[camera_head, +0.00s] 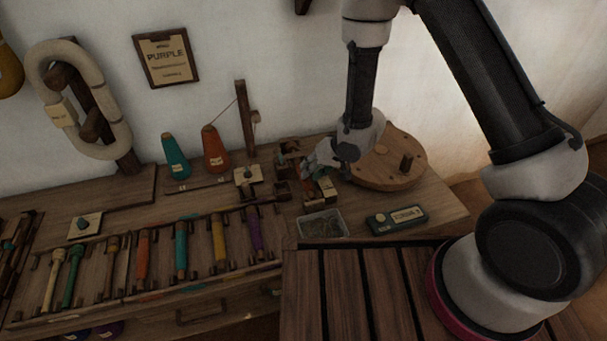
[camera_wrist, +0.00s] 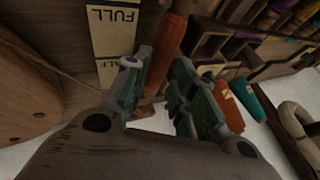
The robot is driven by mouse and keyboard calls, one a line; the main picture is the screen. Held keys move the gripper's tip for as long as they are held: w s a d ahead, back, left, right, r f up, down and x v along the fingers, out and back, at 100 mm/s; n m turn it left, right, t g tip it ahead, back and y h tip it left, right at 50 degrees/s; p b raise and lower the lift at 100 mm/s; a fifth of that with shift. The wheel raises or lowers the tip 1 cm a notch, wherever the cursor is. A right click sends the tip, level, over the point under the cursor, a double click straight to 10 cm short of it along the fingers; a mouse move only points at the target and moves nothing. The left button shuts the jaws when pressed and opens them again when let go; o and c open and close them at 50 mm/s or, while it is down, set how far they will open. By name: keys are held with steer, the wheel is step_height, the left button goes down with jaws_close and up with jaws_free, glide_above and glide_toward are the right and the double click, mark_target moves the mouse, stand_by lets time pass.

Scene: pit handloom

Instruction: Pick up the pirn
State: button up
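My gripper (camera_wrist: 161,66) is in the wrist view, with its two green-grey fingers apart. In the camera_head view my gripper (camera_head: 330,157) is low over a small divided wooden box (camera_head: 309,197) on the bench. The box holds small coloured pieces, partly hidden by the gripper.
A round wooden disc (camera_head: 387,170) stands right of the gripper. A metal tray (camera_head: 322,224) and a dark labelled box (camera_head: 398,219) are in front. Orange (camera_head: 214,149) and teal (camera_head: 174,157) cones stand to the left, behind a rack of several coloured pirns. A FULL label (camera_wrist: 113,30) is near the fingers.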

steer(key=x, duration=0.3)
steer(key=shift+w+a+f, duration=0.1)
steer(key=shift+f, duration=0.2)
steer(key=shift+c, duration=0.2)
jaws_close()
